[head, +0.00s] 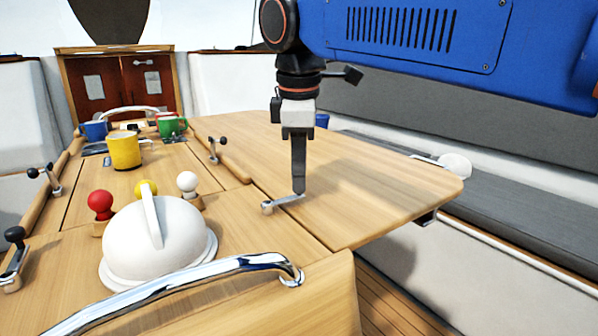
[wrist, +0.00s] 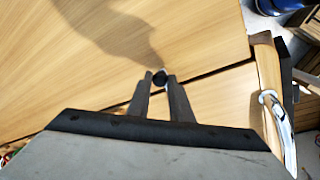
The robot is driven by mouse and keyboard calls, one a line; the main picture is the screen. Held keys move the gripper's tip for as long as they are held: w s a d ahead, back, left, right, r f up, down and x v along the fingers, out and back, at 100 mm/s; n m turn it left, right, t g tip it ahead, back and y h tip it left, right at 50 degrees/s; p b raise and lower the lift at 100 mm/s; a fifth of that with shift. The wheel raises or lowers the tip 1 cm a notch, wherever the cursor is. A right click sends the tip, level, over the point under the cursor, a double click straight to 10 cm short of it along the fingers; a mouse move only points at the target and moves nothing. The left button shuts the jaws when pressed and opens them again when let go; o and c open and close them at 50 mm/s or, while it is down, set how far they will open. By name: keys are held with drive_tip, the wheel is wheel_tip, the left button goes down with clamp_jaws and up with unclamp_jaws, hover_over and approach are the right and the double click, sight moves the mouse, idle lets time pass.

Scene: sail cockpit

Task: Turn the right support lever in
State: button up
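The right support lever (head: 280,204) is a small silver arm on the table top, beside the seam of the right leaf (head: 385,190). Its pivot end is at the left and its arm points right, towards the leaf. My gripper (head: 299,190) reaches straight down at the lever's free end and hides its knob in the head view. In the wrist view, the black knob (wrist: 159,77) sits between the tips of my gripper (wrist: 160,78). The fingers look closed against it on both sides, with no clear gap.
A white domed compass housing (head: 155,240) and a chrome rail (head: 190,285) stand in front. Red (head: 100,204) and white (head: 187,182) knobs are behind the dome. Another lever (head: 216,150) and mugs, including a yellow one (head: 124,151), are farther back. The right leaf is clear.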

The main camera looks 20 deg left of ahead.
drive_tip(key=shift+w+a, duration=0.1)
clamp_jaws()
drive_tip(key=shift+w+a+n, duration=0.3)
drive_tip(key=shift+a+n, duration=0.05)
drive_tip(key=shift+n, duration=0.65)
drive_tip(key=n, duration=0.1)
drive_tip(key=a+n, duration=0.1)
drive_tip(key=shift+w+a+n+g+y, duration=0.2)
drive_tip(key=shift+w+n+g+y, duration=0.1)
drive_tip(key=shift+w+y, duration=0.1)
drive_tip(key=a+n, duration=0.1)
drive_tip(key=n, duration=0.1)
drive_tip(key=a+n, duration=0.1)
drive_tip(key=n, duration=0.1)
drive_tip(key=shift+w+a+n+g+y, duration=0.15)
drive_tip(key=shift+a+n+g+y, duration=0.15)
drive_tip(key=n, duration=0.1)
drive_tip(key=a+n, duration=0.1)
drive_tip(key=n, duration=0.1)
drive_tip(key=a+n, duration=0.1)
drive_tip(key=shift+s+a+n+g, duration=0.25)
drive_tip(key=shift+s+n+g, duration=0.05)
drive_tip(key=shift+g, duration=0.1)
drive_tip(key=shift+s+a+n+g, duration=0.2)
drive_tip(key=shift+s+a+n, duration=0.2)
drive_tip(key=shift+n, duration=0.65)
drive_tip(key=shift+s+a+n+g, duration=0.25)
drive_tip(key=shift+a+n, duration=0.25)
drive_tip(key=shift+n, duration=0.55)
drive_tip(key=shift+s, duration=0.1)
